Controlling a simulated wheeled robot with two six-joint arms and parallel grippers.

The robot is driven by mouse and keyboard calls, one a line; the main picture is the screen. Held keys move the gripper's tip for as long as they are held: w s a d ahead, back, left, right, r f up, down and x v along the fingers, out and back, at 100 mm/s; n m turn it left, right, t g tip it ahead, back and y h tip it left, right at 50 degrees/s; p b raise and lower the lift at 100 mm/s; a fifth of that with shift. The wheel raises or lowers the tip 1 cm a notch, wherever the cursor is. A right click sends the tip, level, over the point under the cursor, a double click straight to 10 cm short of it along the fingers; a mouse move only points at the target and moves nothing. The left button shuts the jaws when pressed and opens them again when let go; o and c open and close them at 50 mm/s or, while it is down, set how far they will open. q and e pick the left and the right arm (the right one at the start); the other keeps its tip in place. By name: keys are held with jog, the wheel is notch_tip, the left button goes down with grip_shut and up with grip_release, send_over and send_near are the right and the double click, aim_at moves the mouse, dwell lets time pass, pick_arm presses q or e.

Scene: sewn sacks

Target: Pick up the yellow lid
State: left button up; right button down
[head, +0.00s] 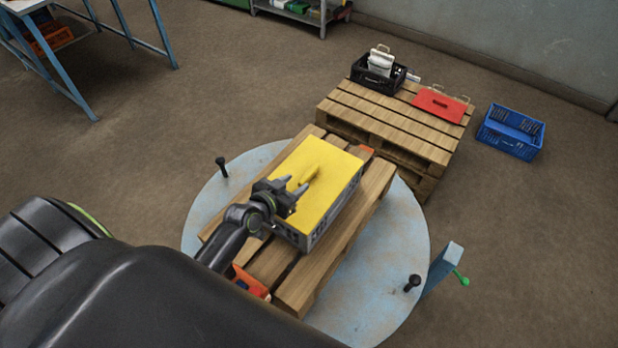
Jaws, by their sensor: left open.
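The yellow lid (331,172) lies flat on a grey crate (325,228). It has a raised yellow handle (303,181) near its middle. The crate stands on a wooden pallet (368,205) on a round pale-blue plate (212,201). My left gripper (296,192) is open over the near-left part of the lid, close to the handle. I cannot tell whether it touches the lid or the handle. The gripper and wrist hide part of the lid's near-left edge. My right gripper is not in view.
A second pallet (385,125) behind holds a black crate (372,80) with white items and a red flat piece (440,104). A blue crate (511,131) stands on the floor at right. Black pegs (221,166) stand on the round plate. A blue-framed table (62,75) is at upper left.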

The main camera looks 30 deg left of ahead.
aim_at(306, 176)
pick_arm(q)
jog(key=shift+w+d+f, duration=0.1)
jog(key=shift+w, duration=0.45)
jog(key=x, duration=0.4)
jog(key=shift+s+p, duration=0.1)
jog(key=shift+p, duration=0.3)
jog(key=shift+w+d+f, duration=0.1)
jog(key=shift+w+f, duration=0.1)
jog(key=shift+w, duration=0.1)
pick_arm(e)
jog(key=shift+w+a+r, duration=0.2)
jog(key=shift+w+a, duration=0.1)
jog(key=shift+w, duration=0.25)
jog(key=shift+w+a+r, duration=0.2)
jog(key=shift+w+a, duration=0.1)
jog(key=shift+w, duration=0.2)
pick_arm(q)
grip_shut()
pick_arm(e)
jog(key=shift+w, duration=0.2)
